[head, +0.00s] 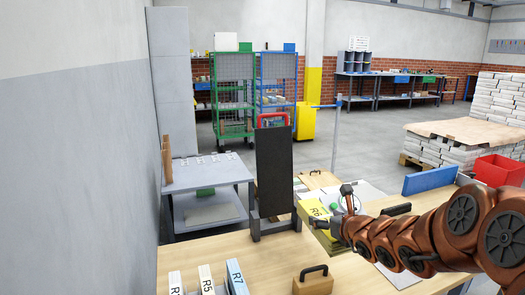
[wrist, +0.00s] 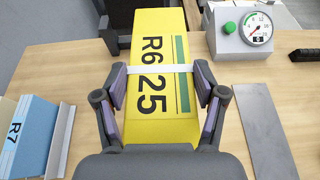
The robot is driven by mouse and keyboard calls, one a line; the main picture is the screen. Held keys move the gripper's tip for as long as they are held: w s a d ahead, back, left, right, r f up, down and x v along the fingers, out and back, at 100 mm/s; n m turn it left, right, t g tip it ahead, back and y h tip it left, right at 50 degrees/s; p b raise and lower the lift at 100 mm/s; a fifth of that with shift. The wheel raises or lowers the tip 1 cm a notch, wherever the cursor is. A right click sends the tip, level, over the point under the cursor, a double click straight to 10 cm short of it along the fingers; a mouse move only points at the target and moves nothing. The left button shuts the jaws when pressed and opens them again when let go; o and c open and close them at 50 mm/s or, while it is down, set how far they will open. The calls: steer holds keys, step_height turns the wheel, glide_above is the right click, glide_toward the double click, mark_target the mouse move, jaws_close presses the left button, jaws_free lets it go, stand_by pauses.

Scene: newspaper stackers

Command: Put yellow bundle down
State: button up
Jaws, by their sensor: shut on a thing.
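The yellow bundle (wrist: 163,100) is marked "R6 25", with a green stripe and a white strap across it. My gripper (wrist: 161,86) is shut on it, one finger against each long side. In the head view the yellow bundle (head: 311,209) shows beside the tall dark upright board (head: 274,165), partly hidden by my gripper (head: 338,222). Its far end reaches dark parts at the top of the wrist view. Whether it touches the wooden table (head: 240,265) beneath cannot be told.
A grey box with a dial gauge and green button (wrist: 241,34) stands right of the bundle in the wrist view. A flat grey plate (wrist: 262,130) lies nearer. Bundles marked R5 (head: 206,279) and R7 (head: 237,277) and a handled wooden block (head: 313,282) occupy the table's front.

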step_height(320, 180, up, 23)
steer(key=p, duration=2.1)
steer(key=shift+d+f, duration=0.2)
steer(key=shift+a, duration=0.1)
